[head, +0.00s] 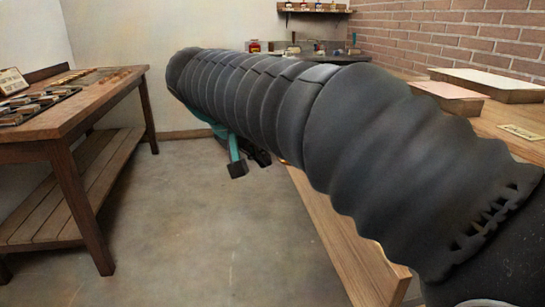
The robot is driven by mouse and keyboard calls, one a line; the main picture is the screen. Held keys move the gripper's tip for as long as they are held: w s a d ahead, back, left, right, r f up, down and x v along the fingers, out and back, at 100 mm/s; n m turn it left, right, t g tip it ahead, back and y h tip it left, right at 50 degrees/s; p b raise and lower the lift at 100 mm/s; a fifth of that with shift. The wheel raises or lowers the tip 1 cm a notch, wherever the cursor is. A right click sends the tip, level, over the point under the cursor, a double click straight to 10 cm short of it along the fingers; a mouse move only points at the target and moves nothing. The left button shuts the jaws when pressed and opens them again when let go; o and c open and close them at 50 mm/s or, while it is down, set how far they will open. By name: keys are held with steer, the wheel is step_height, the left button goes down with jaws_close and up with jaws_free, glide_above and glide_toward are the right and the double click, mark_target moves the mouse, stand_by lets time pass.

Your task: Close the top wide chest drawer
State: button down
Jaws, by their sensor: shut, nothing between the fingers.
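My gripper (247,163) shows beyond the far part of my arm, near the middle of the picture. Its teal finger and dark tips point down over the concrete floor. It is shut and holds nothing. A long light-wood panel (345,235) runs below and to the right of my arm, from near the gripper toward the lower right. It may be the front of the top wide chest drawer, but my arm hides its upper part, so I cannot tell how far it stands out. No contact between gripper and panel can be seen.
My ribbed black arm blocks the centre and right. A wooden table (75,110) with a lower shelf stands left. Boxes (490,85) lie on the right worktop (510,115). A wall shelf (315,11) is at the back. The floor (215,235) between is clear.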

mark_target(303, 182)
steer(key=shift+w+d+f, duration=0.85)
steer(key=shift+d+f, duration=0.25)
steer(key=shift+d, duration=0.1)
steer(key=shift+w+d+f, duration=0.9)
steer(key=shift+d+f, duration=0.2)
steer(key=shift+d, duration=0.05)
steer(key=shift+w+d+f, duration=0.85)
steer(key=shift+d+f, duration=0.25)
steer(key=shift+d, duration=0.1)
steer(key=shift+d, duration=0.1)
